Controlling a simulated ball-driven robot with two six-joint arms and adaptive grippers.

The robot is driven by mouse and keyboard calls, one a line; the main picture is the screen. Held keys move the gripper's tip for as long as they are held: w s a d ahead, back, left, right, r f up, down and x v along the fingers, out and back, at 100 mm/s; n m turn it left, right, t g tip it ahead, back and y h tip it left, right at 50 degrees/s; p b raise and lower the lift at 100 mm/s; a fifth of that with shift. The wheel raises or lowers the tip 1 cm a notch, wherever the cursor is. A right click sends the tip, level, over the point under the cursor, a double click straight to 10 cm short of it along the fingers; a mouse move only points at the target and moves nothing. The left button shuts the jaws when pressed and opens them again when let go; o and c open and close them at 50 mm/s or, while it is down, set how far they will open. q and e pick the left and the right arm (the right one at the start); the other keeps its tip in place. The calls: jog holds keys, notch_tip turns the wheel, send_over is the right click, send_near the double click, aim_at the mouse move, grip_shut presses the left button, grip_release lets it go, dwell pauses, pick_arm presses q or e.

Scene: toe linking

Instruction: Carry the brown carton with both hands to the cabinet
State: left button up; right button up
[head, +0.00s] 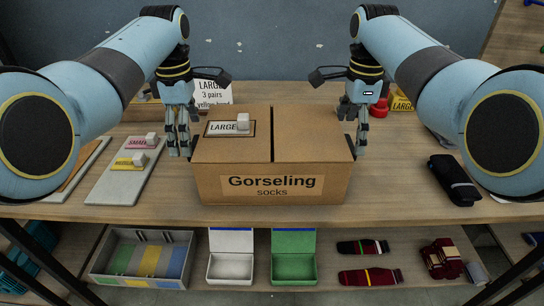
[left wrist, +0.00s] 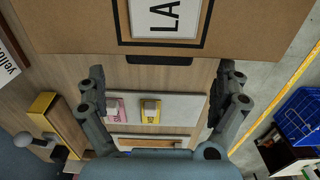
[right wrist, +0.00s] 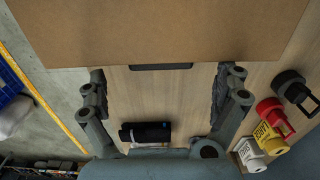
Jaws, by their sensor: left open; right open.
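The brown carton (head: 270,182), labelled "Gorseling socks", sits closed on the wooden table. A LARGE card with a small white block (head: 243,121) lies on its top left. My left gripper (head: 183,148) is open and points down at the carton's left side. My right gripper (head: 354,145) is open and points down at its right side. In the left wrist view a dark handle slot (left wrist: 160,60) shows at the carton's edge, between the open fingers. In the right wrist view a similar slot (right wrist: 161,66) shows there. Neither gripper visibly grips the carton. I cannot make out the cabinet.
A grey board (head: 112,185) with pink and yellow cards lies left. A dark rolled bundle (head: 453,181) lies right, and a red object (head: 379,107) stands behind. Below are a divided tray (head: 143,259), a white box (head: 231,268), a green box (head: 293,268) and dark red socks (head: 367,277).

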aim_at(349, 143)
pick_arm(q)
jog(key=shift+f, duration=2.55)
pick_arm(e)
jog(key=shift+f, duration=2.55)
pick_arm(q)
jog(key=shift+c, duration=0.4)
pick_arm(e)
jog(key=shift+c, duration=0.4)
pick_arm(q)
jog(key=c, duration=1.6)
pick_arm(e)
jog(key=c, duration=1.6)
